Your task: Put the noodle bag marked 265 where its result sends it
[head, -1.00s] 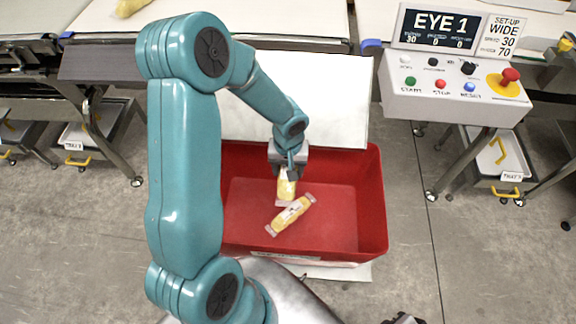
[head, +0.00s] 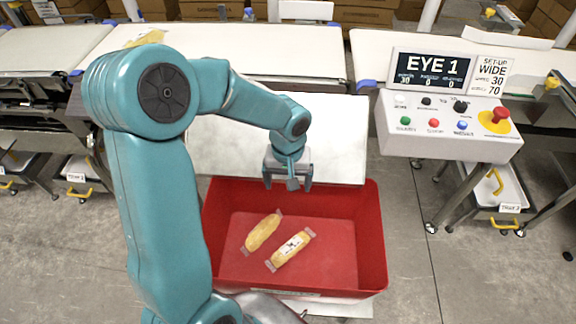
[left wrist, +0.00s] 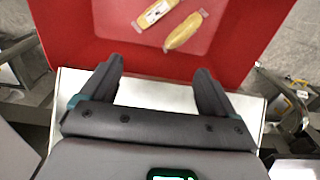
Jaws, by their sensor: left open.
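Two yellow noodle bags lie on the floor of a red bin (head: 330,262). One bag (head: 291,249) shows a white label with dark print too small to read; it also shows in the left wrist view (left wrist: 157,12). The other bag (head: 262,233) lies to its left with no label showing, and appears in the left wrist view (left wrist: 184,31). My left gripper (head: 288,186) is open and empty above the bin's far edge; its spread fingers show in the left wrist view (left wrist: 160,92). My right gripper is not seen.
A white board (head: 230,140) lies behind the bin. A control box (head: 445,125) with buttons and an EYE 1 display (head: 433,68) stands at the right. Another yellow bag (head: 146,38) lies on the belt at the back left. Trays (head: 497,190) stand low at the sides.

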